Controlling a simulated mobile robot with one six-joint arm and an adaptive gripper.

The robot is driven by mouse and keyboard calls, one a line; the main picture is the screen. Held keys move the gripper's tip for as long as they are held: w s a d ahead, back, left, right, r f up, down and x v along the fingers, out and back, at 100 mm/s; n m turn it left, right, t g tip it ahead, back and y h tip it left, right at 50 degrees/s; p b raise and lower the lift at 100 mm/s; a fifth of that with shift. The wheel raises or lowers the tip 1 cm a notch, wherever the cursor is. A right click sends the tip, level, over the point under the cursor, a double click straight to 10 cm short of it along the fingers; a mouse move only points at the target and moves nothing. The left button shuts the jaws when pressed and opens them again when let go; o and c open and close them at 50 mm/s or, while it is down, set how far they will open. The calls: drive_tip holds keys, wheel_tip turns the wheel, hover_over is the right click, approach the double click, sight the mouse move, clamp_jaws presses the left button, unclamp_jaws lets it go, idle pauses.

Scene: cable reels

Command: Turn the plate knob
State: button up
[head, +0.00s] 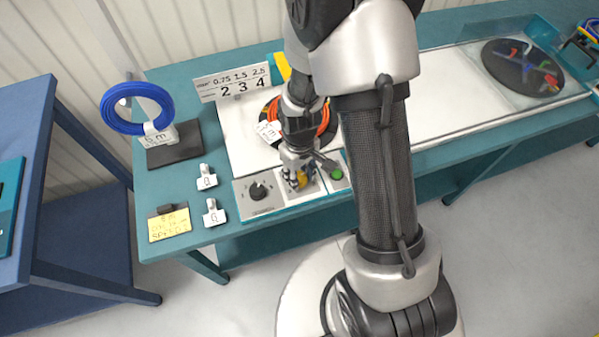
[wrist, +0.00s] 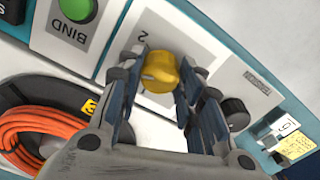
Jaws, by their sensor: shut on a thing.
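A yellow knob (wrist: 160,72) stands on a light grey plate marked "2" on the front control strip, and it also shows in the head view (head: 300,180). My gripper (wrist: 158,80) is over the strip with its fingers on either side of the yellow knob, shut on it. The fingers hide part of the plate in the head view. A black dial knob (head: 258,190) sits to the left on the same strip, and it shows to the right of my gripper in the wrist view (wrist: 236,114).
A green BIND button (head: 337,174) is just right of my gripper. Behind are an orange cable coil (wrist: 40,130) on a black reel and a number sign (head: 233,82). A blue coil (head: 137,107), white tags (head: 213,212) and a yellow note (head: 169,224) stand at the left.

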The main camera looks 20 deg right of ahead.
sight(300, 176)
drive_tip(key=m, duration=0.4)
drive_tip(key=shift+m, duration=0.3)
drive_tip(key=shift+m+p, duration=0.35)
drive_tip(key=shift+m, duration=2.25)
drive_tip(key=o, duration=1.1)
drive_tip(key=shift+c, duration=0.2)
wheel_tip(300, 176, up, 12)
